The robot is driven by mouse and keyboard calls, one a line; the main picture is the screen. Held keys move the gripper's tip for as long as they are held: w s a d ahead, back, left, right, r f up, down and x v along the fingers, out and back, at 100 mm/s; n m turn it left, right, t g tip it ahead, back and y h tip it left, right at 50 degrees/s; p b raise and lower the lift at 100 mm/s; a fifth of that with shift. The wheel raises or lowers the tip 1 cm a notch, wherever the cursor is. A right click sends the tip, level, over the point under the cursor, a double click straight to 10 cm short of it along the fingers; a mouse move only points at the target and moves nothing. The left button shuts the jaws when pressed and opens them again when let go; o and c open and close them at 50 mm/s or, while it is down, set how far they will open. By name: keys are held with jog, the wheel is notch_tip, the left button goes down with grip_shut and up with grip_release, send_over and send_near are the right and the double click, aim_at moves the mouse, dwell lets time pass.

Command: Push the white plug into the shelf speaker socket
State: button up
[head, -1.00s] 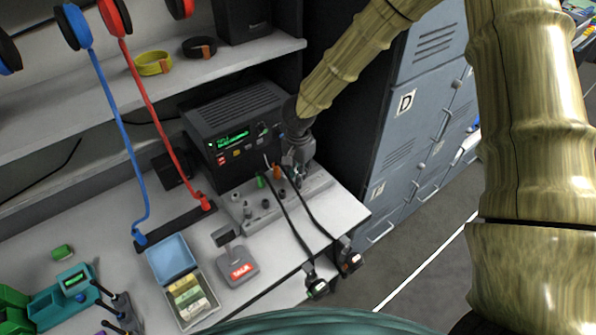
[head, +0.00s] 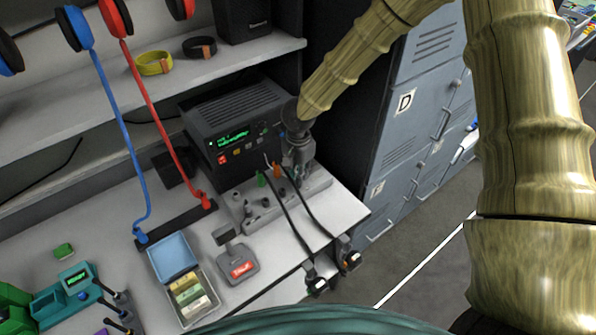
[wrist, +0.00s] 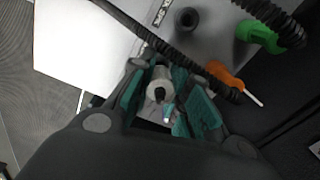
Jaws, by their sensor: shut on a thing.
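My gripper (head: 302,172) is over the back right end of the grey socket panel (head: 262,212), beside the black radio-like unit. In the wrist view my gripper (wrist: 165,108) has its teal finger pads closed around a pale, whitish cylinder with a dark tip, which looks like the white plug (wrist: 158,88). In the head view the plug is hidden by the fingers. I cannot tell which socket is the shelf speaker's, or whether the plug touches one. A dark round socket or knob (wrist: 187,19) shows on the panel in the wrist view.
A green plug (wrist: 260,36) and an orange plug (wrist: 225,76) stand near my gripper. Black cables run over the panel to the desk edge. The black unit (head: 232,125) stands close on the left, the lockers (head: 400,140) on the right. A speaker (head: 243,18) sits on the shelf.

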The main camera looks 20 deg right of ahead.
jog(key=shift+f+p, duration=0.45)
jog(key=shift+f, duration=0.15)
dwell(1.0)
jog(key=shift+r, duration=0.15)
jog(key=shift+r+p, duration=2.4)
jog(key=shift+p, duration=0.3)
jog(key=shift+f, duration=0.1)
